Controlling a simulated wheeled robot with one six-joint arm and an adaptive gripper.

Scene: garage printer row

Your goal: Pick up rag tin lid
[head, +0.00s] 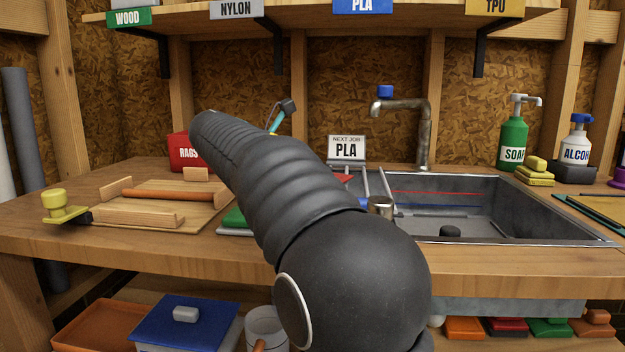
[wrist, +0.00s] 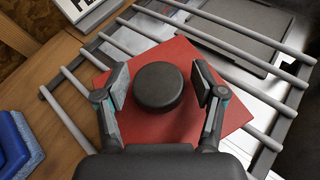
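The rag tin lid (wrist: 183,60) is a red square plate with a round black knob (wrist: 158,86) on top. It lies on a rack of grey bars (wrist: 73,103). A small red part of it shows past my arm in the head view (head: 343,178). My gripper (wrist: 160,88) is open, with one finger on each side of the knob and a gap on both sides. In the head view my gripper is hidden behind my arm. The red rag tin (head: 183,153), marked RAGS, stands at the back left, partly hidden by my arm.
The sink (head: 470,205) with its tap (head: 424,130) is to the right of the rack. A wooden board (head: 150,205) with a roller lies at left. A blue sponge-like block (wrist: 15,145) is left of the rack.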

